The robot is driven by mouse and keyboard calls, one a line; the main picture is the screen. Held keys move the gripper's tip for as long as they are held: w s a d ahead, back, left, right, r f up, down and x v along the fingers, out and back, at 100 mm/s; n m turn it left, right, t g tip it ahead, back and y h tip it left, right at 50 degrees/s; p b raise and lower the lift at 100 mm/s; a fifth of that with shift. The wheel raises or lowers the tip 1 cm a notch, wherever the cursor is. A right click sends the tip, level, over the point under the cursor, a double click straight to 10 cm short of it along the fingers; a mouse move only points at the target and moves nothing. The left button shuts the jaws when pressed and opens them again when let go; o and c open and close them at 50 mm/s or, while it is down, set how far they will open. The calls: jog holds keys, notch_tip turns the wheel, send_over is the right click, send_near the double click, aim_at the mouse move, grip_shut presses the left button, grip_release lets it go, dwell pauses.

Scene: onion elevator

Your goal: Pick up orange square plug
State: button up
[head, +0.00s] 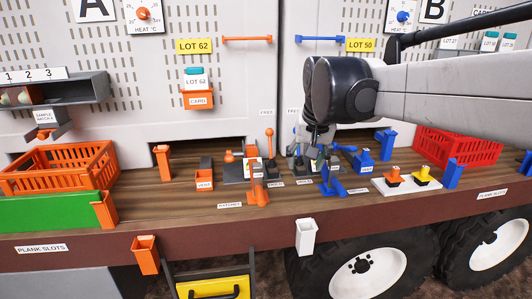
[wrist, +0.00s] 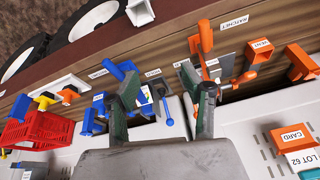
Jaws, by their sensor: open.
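An orange plug (head: 393,176) with a dark base stands on a white plate (head: 407,191) at the right of the plank. A yellow plug (head: 422,175) stands beside it. The orange plug also shows at the left of the wrist view (wrist: 68,95), where the scene appears turned over. I cannot clearly tell its square shape. My gripper (wrist: 165,88) is open with nothing between its fingers. In the head view my gripper (head: 318,145) hangs over the middle of the plank, left of the orange plug and apart from it; my wrist partly hides it.
A red crate (head: 460,146) stands behind the plate. Orange parts (head: 257,184) and an orange crate (head: 60,166) are at left.

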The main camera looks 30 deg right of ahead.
jog(key=w+d+r+m+g, duration=0.15)
jog(key=w+d, duration=0.25)
jog(key=d, duration=0.6)
jog(key=m+g+y+p, duration=0.2)
jog(key=m+g+p, duration=0.1)
jog(key=m, duration=0.5)
send_over(396, 168)
notch_tip(396, 168, down, 5)
jog(key=shift+n, duration=0.25)
jog(key=f, duration=0.3)
jog(key=f+p, duration=0.1)
jog(key=f, duration=0.3)
jog(key=shift+s+a+f, duration=0.15)
jog(key=shift+a+f, duration=0.05)
jog(key=shift+f, duration=0.1)
jog(key=shift+d+f+p, duration=0.2)
jog(key=shift+f+p, duration=0.4)
jog(key=shift+f, duration=2.1)
grip_shut()
